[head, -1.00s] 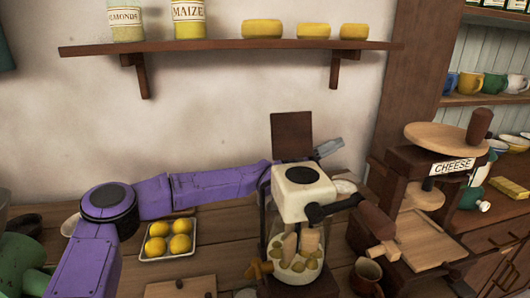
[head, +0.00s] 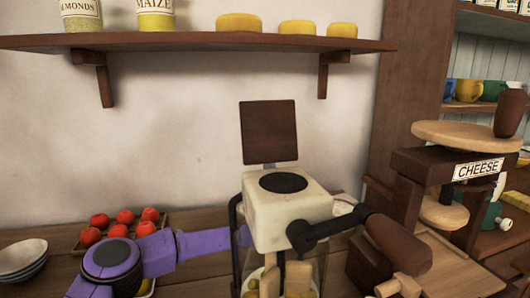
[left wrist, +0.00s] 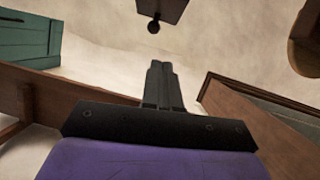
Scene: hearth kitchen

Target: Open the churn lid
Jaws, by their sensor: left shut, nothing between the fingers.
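The churn (head: 285,222) has a cream housing with a black disc on top, a dark crank and a glass jar holding pale paddles and yellowish lumps. A dark brown square lid panel (head: 268,132) stands upright behind the housing. In the left wrist view, a dark square panel with a round knob (left wrist: 153,26), probably this lid, shows at the top edge, apart from my fingers. My left gripper (left wrist: 161,68) is shut and empty, its fingers together. In the head view my purple left arm passes behind the churn, which mostly hides the gripper. My right gripper is not in view.
A wall shelf (head: 190,44) with jars and yellow cheeses runs above. Red tomatoes (head: 118,230) in a tray and stacked bowls (head: 22,256) are at left. A wooden cheese press (head: 425,175) stands close on the right, near the crank.

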